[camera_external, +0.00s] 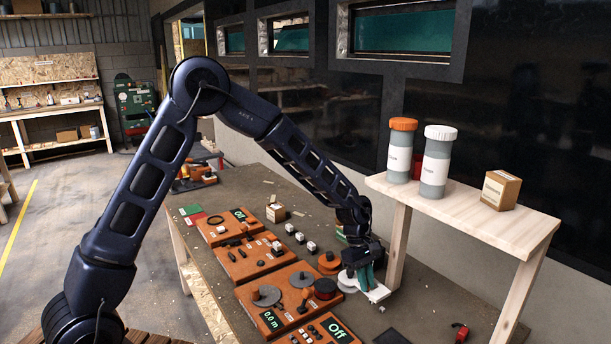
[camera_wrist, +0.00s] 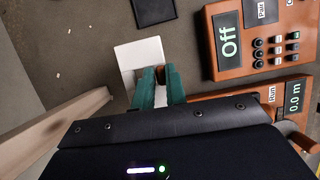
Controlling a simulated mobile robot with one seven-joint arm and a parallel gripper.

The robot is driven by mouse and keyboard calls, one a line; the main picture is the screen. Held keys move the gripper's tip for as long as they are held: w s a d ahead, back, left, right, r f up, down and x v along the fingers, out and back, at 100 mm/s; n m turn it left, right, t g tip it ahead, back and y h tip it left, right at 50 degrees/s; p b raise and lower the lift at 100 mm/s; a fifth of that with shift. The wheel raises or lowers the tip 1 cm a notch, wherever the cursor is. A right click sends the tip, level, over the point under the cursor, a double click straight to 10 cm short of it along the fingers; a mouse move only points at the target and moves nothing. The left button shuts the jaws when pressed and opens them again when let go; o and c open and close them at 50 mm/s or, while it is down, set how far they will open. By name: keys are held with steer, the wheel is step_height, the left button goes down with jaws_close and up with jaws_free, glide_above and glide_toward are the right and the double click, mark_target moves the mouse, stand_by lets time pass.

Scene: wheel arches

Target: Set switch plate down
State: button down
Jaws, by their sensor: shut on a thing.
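The switch plate is a flat white rectangular piece (camera_external: 377,293), low over the table near the shelf leg. In the wrist view the white plate (camera_wrist: 139,52) sticks out past the fingertips. My gripper (camera_external: 365,280) points down with its teal fingers close together on the plate; in the wrist view the gripper (camera_wrist: 160,78) covers the plate's near end. I cannot tell whether the plate touches the table.
Orange device boxes (camera_external: 277,296) stand left of my gripper. A dark flat square (camera_wrist: 153,11) lies beyond the plate.

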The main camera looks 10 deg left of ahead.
steer(key=d+f+n+t, duration=0.1)
steer(key=d+n, duration=0.1)
steer(key=d, duration=0.2)
steer(key=d+f+n+t+h, duration=0.1)
steer(key=d+f+n, duration=0.1)
steer(key=d, duration=0.3)
steer(key=s+d+f+n, duration=0.1)
steer(key=d+f+n, duration=0.1)
steer(key=d+n, duration=0.2)
steer(key=shift+d+f+t+h, duration=0.2)
steer(key=shift+d+t+h, duration=0.1)
steer(key=shift+d+t, duration=0.1)
steer(key=shift+w+d+f+n, duration=0.15)
steer(key=shift+d+n, duration=0.35)
steer(key=shift+d, duration=0.35)
steer(key=shift+d+f, duration=0.1)
steer(key=shift+f, duration=1.4)
steer(key=shift+f, duration=0.1)
steer(key=c, duration=1.4)
jaws_free()
steer(key=shift+c, duration=0.2)
